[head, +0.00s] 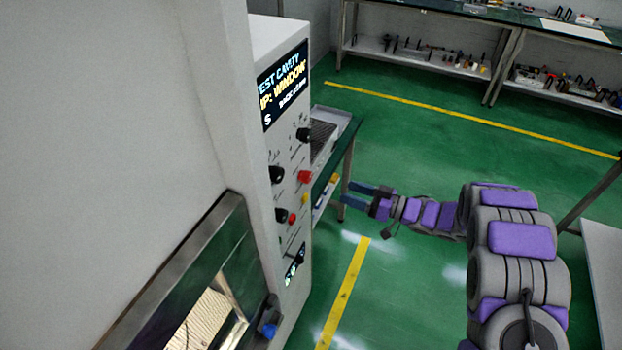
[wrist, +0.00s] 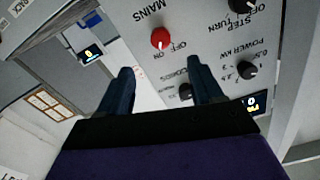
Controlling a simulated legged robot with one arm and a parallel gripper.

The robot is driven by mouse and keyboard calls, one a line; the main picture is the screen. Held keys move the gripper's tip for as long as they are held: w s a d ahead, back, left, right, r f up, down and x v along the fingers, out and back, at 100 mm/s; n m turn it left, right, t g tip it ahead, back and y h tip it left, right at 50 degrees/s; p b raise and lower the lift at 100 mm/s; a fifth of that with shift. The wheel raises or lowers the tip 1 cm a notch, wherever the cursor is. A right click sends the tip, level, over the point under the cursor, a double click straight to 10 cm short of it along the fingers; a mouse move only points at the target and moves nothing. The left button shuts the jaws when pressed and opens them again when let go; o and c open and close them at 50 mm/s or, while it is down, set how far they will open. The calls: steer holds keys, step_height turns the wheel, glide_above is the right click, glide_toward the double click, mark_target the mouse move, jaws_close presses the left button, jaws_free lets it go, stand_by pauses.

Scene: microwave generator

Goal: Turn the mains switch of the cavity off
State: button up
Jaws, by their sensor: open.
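The mains switch is a red knob (wrist: 160,38) on the light grey cavity panel (wrist: 205,30). The words MAINS, OFF and ON appear upside down beside it in the wrist view. Its pointer is too small to read. In the head view a matching red knob (head: 304,177) sits near the panel's right edge. My gripper (head: 350,192) is open, to the right of the panel, with its fingers pointing towards it. In the wrist view the open fingers (wrist: 160,68) are empty and apart from the red knob, which shows between and beyond the tips.
Black knobs (wrist: 248,70) labelled POWER KW and STEP/TURN (wrist: 240,5) sit near the switch, with a seconds knob (wrist: 185,92). A smaller red button (head: 292,218) is lower on the panel. A green-topped bench (head: 343,140) stands behind the cabinet. Green floor is open beyond.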

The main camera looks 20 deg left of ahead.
mark_target(310, 179)
steer(key=a, duration=0.8)
steer(key=w+a, duration=0.1)
steer(key=a, duration=0.4)
steer(key=shift+b, duration=0.35)
steer(key=shift+c, duration=0.3)
steer(key=shift+a, duration=0.1)
steer(key=c, duration=1)
steer(key=shift+n, duration=0.3)
steer(key=n+b, duration=0.3)
steer(key=n, duration=0.1)
steer(key=shift+f+n, duration=0.15)
steer(key=shift+n, duration=0.25)
steer(key=n+b, duration=0.3)
steer(key=n, duration=0.1)
steer(key=shift+n+b, duration=0.9)
steer(key=shift+n, duration=0.3)
